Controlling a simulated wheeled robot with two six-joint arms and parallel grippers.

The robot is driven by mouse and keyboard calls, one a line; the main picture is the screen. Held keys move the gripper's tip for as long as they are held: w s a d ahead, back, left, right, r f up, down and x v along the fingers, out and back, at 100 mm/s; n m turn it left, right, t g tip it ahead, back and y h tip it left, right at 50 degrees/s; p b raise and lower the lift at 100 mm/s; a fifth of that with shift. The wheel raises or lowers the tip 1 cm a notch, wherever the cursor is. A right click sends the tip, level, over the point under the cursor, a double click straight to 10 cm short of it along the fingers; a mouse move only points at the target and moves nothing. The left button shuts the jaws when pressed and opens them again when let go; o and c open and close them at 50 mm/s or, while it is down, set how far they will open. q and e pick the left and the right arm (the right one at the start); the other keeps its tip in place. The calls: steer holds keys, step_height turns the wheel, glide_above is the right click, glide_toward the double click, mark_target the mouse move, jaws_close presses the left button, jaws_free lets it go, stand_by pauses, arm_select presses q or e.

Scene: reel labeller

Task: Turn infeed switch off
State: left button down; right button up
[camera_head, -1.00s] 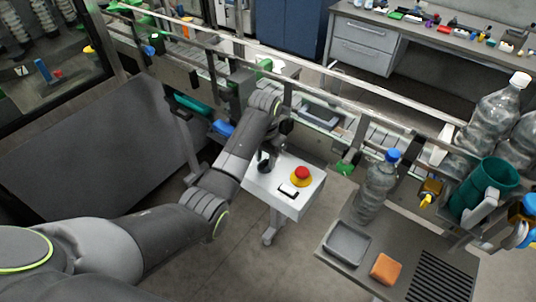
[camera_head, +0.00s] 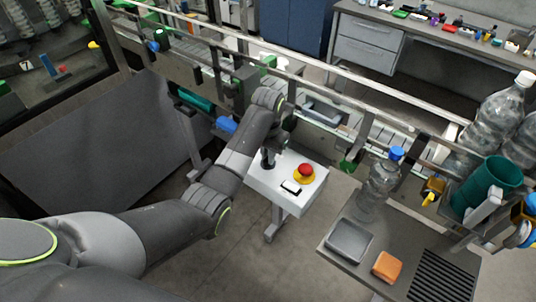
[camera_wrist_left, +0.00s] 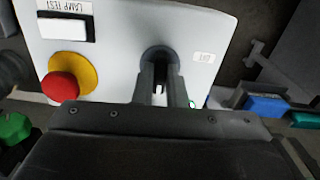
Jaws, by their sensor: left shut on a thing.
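The infeed switch is a dark round knob (camera_wrist_left: 160,57) on the white control box (camera_head: 291,196). It also shows in the head view, partly hidden at my left gripper (camera_head: 268,160). In the left wrist view my left gripper (camera_wrist_left: 162,82) has its two fingers on either side of the knob's handle, shut on it. A white mark shows on the handle between the fingers. A small label sits beside the knob; I cannot read it surely. The knob's exact setting cannot be told. My right gripper is not in view.
A red mushroom button on a yellow collar (camera_head: 304,174) and a white lamp test button (camera_wrist_left: 65,29) share the panel. A conveyor with metal rails (camera_head: 330,110) runs behind. A side table (camera_head: 345,268) with a bottle (camera_head: 379,188), grey tray and orange block stands right.

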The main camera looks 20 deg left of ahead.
arm_select(q)
steer(key=n, duration=0.4)
steer(key=shift+n, duration=0.4)
steer(key=n, duration=0.4)
steer(key=shift+n, duration=0.3)
steer(key=n, duration=0.4)
steer(key=shift+n, duration=2)
steer(key=shift+w, duration=0.1)
steer(key=c, duration=1.5)
jaws_free()
steer(key=shift+o, duration=0.2)
